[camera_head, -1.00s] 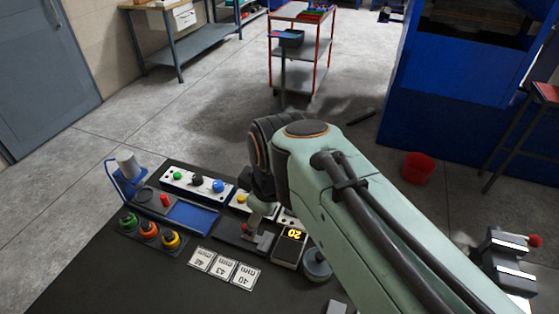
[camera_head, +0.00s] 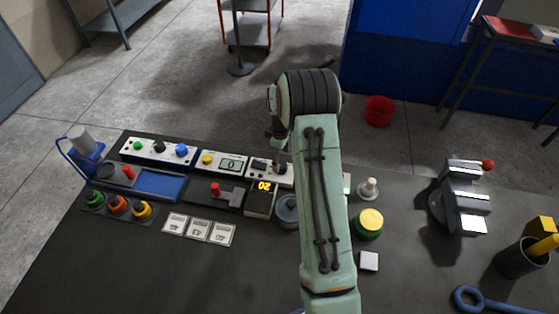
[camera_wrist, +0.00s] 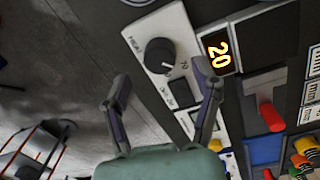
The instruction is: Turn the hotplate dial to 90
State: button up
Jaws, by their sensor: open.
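The dial (camera_wrist: 160,56) is a black round knob with a light pointer mark, on a white panel (camera_wrist: 172,23) in the wrist view. A display (camera_wrist: 217,52) beside that panel shows a yellow 20; it also shows in the head view (camera_head: 264,186). My gripper (camera_wrist: 160,78) is open, its two fingers on either side of the dial's near edge in the wrist view. The fingers look apart from the dial, but their height above it is unclear. In the head view my gripper (camera_head: 278,150) is over the panel's right part, largely hidden by my arm.
Panels with coloured knobs (camera_head: 160,149) and a blue tray (camera_head: 158,185) lie left. Several label cards (camera_head: 199,228) lie in front. A grey round pot (camera_head: 288,210) stands close by the display. A yellow-green round object (camera_head: 369,223) and a vise (camera_head: 466,198) stand right.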

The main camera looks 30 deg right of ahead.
aim_at(281, 164)
jog(key=shift+f, duration=1.65)
grip_shut()
jog(key=c, duration=1.2)
grip_release()
jog(key=shift+m, duration=0.4)
jog(key=shift+o, duration=0.2)
jog(key=m, duration=0.5)
jog(key=shift+w, duration=0.1)
jog(key=m, duration=0.6)
jog(key=shift+g, duration=0.3)
jog(key=m, duration=0.6)
jog(key=shift+w, duration=0.1)
jog(key=m, duration=0.5)
jog(key=shift+d+m+y, duration=0.1)
jog(key=shift+m+y, duration=0.2)
